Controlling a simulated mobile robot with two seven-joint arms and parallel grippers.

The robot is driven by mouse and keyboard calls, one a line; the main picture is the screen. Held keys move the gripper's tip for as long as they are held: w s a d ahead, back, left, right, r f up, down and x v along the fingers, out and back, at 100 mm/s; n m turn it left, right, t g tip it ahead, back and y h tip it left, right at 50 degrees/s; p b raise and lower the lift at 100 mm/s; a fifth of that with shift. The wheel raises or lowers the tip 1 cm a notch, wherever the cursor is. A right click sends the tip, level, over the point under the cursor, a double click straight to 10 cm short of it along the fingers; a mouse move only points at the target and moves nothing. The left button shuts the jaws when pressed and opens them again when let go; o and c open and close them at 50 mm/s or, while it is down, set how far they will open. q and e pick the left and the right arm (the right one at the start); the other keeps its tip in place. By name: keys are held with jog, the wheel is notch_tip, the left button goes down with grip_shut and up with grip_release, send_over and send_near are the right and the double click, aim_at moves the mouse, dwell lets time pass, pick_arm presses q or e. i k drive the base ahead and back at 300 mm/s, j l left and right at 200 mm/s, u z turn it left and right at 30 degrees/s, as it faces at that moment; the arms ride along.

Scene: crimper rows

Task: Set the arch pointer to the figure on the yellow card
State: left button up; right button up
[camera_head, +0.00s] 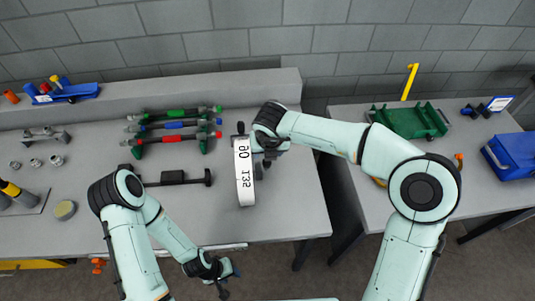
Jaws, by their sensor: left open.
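I cannot pick out a yellow card in this view. My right gripper (262,167) is at the right side of the arch, close to its upper half. Its fingers are small and dark, so I cannot tell whether they touch it or are open. My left gripper (229,281) is open and empty, low in front of the bench, well below the arch.
Crimpers with green, blue and red handles (173,125) lie in rows left of the arch. A dark bar tool (175,178) lies below them. A green tray (410,121), a blue bin (512,158) and a yellow post (410,82) are on the right bench. A gap separates the benches.

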aim_at(241, 125)
jog(key=k, duration=1)
